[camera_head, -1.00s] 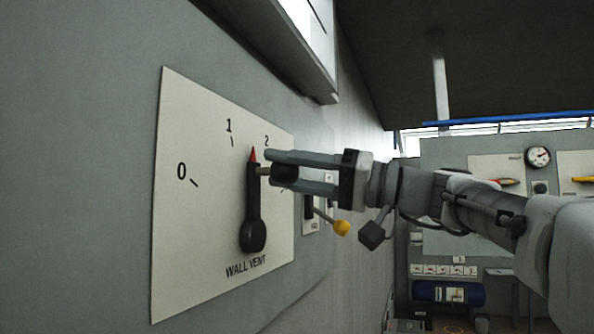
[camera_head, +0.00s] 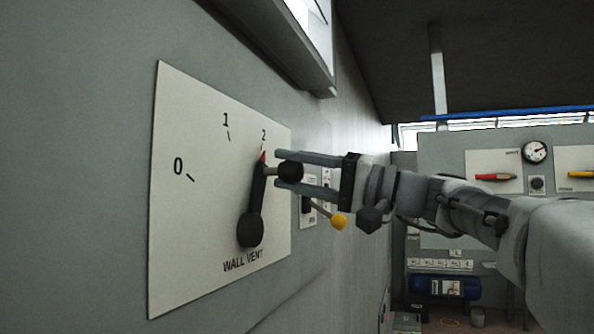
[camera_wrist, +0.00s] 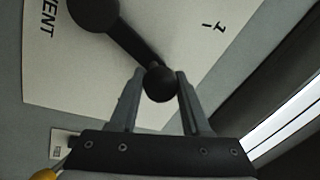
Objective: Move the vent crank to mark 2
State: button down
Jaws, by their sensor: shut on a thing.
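The vent crank (camera_head: 256,205) is a black lever on a white plate (camera_head: 200,240) marked 0, 1, 2 and "WALL VENT". Its red tip (camera_head: 263,157) points up at the tick under the 2. A black knob (camera_head: 291,171) sticks out from the lever's upper end. My gripper (camera_head: 283,171) is shut on the knob, one finger above and one below. In the wrist view the round knob (camera_wrist: 160,84) sits between my gripper's fingertips (camera_wrist: 159,82), and the crank's hub (camera_wrist: 93,14) shows at the top. The 2 is not visible in the wrist view.
A lever with a yellow knob (camera_head: 339,221) sticks out from the wall just beyond and below my gripper. A ledge (camera_head: 285,50) juts from the wall above. A far panel holds a gauge (camera_head: 535,152) and red and yellow handles.

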jog(key=shift+c, duration=1.8)
grip_release()
jog(key=shift+d, duration=0.1)
jog(key=b+v, duration=0.3)
jog(key=v, duration=1.4)
jog(key=shift+d+b, duration=0.15)
jog(key=shift+b, duration=0.2)
